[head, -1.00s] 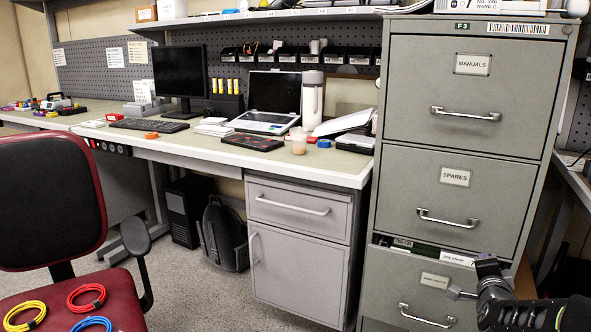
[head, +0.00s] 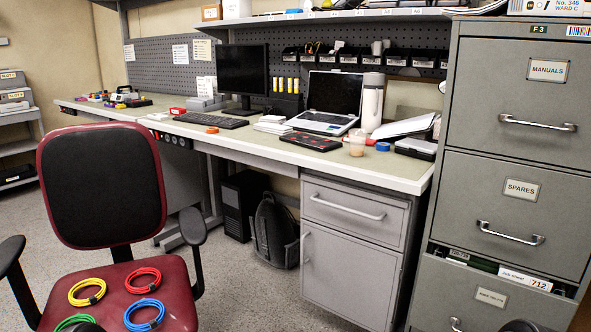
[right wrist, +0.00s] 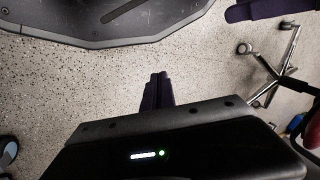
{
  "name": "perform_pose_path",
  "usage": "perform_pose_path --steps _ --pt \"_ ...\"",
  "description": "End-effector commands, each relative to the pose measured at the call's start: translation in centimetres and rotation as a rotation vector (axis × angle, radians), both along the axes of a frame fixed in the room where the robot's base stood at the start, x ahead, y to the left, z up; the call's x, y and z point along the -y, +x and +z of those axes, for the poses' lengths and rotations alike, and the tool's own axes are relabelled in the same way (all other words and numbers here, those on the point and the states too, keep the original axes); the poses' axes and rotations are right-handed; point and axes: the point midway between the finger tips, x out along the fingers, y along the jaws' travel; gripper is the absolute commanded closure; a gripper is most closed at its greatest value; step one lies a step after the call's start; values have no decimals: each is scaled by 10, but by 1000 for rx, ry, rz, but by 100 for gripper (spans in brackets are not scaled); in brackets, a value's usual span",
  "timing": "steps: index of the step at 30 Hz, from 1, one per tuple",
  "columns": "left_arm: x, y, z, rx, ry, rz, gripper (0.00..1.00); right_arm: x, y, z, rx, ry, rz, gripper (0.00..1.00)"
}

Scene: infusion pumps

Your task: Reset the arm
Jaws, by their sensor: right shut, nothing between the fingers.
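My right gripper (right wrist: 157,91) shows in the right wrist view, with its dark fingers together and nothing between them. It points over bare speckled floor, apart from any object. I cannot make out my left gripper. A dark purple part at the top right of the right wrist view is cut off, and I cannot tell what it is.
The cabinet's third drawer (head: 490,297) stands slightly open, with folders and a job sheet showing. A red office chair (head: 105,190) holds several coloured cable coils at the left. Its wheeled base (right wrist: 280,75) shows in the right wrist view. The desk (head: 400,178) runs behind.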

Motion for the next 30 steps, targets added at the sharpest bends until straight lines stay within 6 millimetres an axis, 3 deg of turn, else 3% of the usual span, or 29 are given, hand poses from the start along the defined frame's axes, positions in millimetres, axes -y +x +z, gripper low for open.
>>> perform_pose_path --steps 1,3,4,11,21,25,30 --pt "0 0 0 0 0 0 64 -15 -21 -5 -40 16 36 100" --pt "0 0 5 0 0 0 64 -32 -41 -7 -72 28 90 100" --pt "0 -1 24 -2 0 -1 64 -28 -36 14 -63 25 78 100" --pt "2 -1 87 -1 -2 -4 64 -28 -35 77 -64 26 74 100" --pt "4 -4 210 -5 -7 -11 64 -30 -37 200 -66 29 80 100" --pt "5 -4 233 -7 -8 -13 64 -30 -37 223 -67 30 81 100" --pt "5 -5 240 -8 -8 -13 64 -31 -38 230 -67 31 82 100"
